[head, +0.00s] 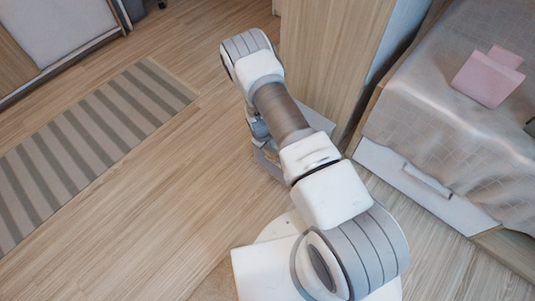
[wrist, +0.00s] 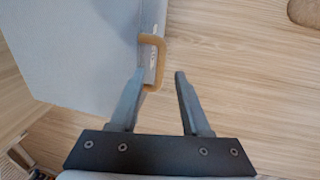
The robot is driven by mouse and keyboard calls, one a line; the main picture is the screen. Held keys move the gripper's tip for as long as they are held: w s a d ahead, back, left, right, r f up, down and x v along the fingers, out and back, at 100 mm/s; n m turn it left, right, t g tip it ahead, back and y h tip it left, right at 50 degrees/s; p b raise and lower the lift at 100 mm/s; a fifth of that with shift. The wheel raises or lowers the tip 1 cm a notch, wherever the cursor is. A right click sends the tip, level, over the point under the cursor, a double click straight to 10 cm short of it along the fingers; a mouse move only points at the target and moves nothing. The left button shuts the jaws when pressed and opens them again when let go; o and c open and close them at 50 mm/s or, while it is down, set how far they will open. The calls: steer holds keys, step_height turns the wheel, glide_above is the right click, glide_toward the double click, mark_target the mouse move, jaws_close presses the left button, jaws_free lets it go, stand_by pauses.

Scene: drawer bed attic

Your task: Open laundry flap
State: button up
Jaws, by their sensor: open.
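In the wrist view a large light grey panel (wrist: 85,50), which looks like the laundry flap, fills the upper left. A tan, C-shaped handle (wrist: 160,55) sticks out from its right edge. My gripper (wrist: 160,73) is open and empty. The handle's bar shows between the two fingertips, nearer the left one, and the left finger overlaps part of the handle. I cannot tell whether they touch. In the head view a small grey panel edge (head: 318,119) shows beside my arm at the foot of the wooden cabinet. My arm hides the handle there.
The wooden cabinet (head: 325,50) stands behind my arm. A bed with a blanket (head: 440,110), a pink object (head: 488,77) and a white drawer front (head: 415,185) is at the right. A striped rug (head: 95,145) lies left on clear wood floor.

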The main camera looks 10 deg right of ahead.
mark_target(268, 153)
steer(key=shift+w+d+f+b, duration=0.1)
steer(key=shift+f+b, duration=0.1)
steer(key=shift+f, duration=0.6)
steer(key=shift+w+d+f+b, duration=0.1)
steer(key=shift+f+b, duration=0.1)
steer(key=shift+f, duration=0.6)
jaws_close()
